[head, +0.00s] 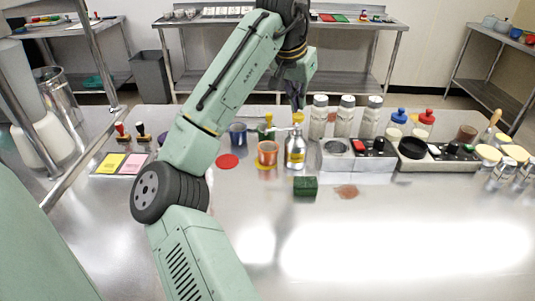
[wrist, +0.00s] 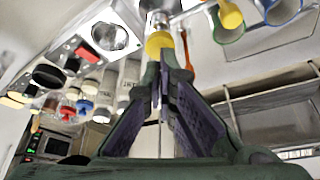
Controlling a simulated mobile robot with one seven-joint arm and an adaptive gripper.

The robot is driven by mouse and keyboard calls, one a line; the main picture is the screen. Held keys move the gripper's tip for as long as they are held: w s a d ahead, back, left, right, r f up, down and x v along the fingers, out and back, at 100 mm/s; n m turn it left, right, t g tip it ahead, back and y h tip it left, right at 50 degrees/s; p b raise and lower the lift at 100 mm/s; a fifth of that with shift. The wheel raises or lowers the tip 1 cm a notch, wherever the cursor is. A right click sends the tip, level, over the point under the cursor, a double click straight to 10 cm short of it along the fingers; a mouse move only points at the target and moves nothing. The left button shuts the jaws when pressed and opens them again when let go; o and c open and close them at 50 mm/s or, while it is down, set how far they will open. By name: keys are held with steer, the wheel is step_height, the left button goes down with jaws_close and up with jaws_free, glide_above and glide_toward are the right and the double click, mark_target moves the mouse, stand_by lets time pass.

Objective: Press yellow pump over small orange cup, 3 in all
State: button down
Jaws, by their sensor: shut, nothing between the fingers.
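The yellow pump bottle (head: 296,152) is a silver bottle with a yellow band and a yellow top. It stands upright just right of the small orange cup (head: 267,153), with its spout pointing toward the cup. The cup sits on a yellow disc. My gripper (head: 298,104) is shut and empty, pointing down directly above the pump head. In the wrist view the fingertips (wrist: 164,66) overlap the yellow pump head (wrist: 159,43). I cannot tell whether they touch it. The inside of the cup is not clear.
A dark green block (head: 305,187) is in front of the pump. Several pale shakers (head: 346,117) stand behind right.

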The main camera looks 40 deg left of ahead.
stand_by(0.3)
steer(key=shift+f+b, duration=0.8)
steer(key=shift+f, duration=0.6)
steer(key=shift+r+p, duration=1.2)
steer(key=shift+r, duration=0.2)
